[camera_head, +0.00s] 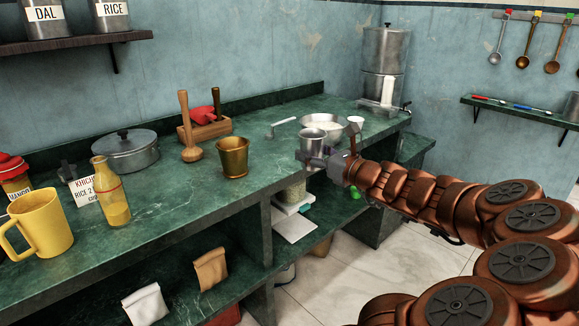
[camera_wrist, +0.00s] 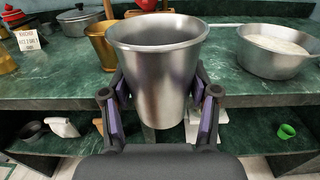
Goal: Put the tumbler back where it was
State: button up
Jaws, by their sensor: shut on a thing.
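The tumbler is a plain steel cup (camera_wrist: 157,75) that widens towards its open top. In the wrist view it stands upright between the two fingers of my gripper (camera_wrist: 160,118), which are shut on its sides. In the head view the tumbler (camera_head: 313,142) is near the front edge of the green counter (camera_head: 270,178), between the brass cup and the steel pan. In the wrist view its lower end is in front of the counter's edge. I cannot tell how high it is above the counter top. Its inside looks empty.
A brass cup (camera_head: 233,157) stands on the counter to the left. A tall steel container (camera_head: 384,60) stands at the back. Shelves below hold white items (camera_head: 294,227).

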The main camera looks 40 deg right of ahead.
jog(key=w+d, duration=0.2)
jog(key=w, duration=0.2)
jog(key=w+d+f+b, duration=0.1)
jog(key=w+d, duration=0.1)
jog(key=w, duration=0.2)
jog(key=w+d, duration=0.2)
jog(key=w, duration=0.2)
jog(key=shift+w+d+f+b, duration=0.25)
jog(key=shift+w+d+b, duration=0.05)
jog(key=shift+w+b, duration=0.1)
jog(key=shift+w+d+f, duration=0.15)
jog(key=shift+w+d, duration=0.1)
jog(key=shift+w, duration=0.55)
jog(key=shift+s+f+b, duration=0.1)
jog(key=shift+f+b, duration=0.65)
jog(key=shift+f, duration=0.85)
jog(key=o, duration=1.4)
jog(key=shift+f, duration=0.15)
jog(key=shift+r, duration=0.2)
jog(key=s+p, duration=0.2)
jog(key=s, duration=1)
jog(key=shift+a, duration=0.1)
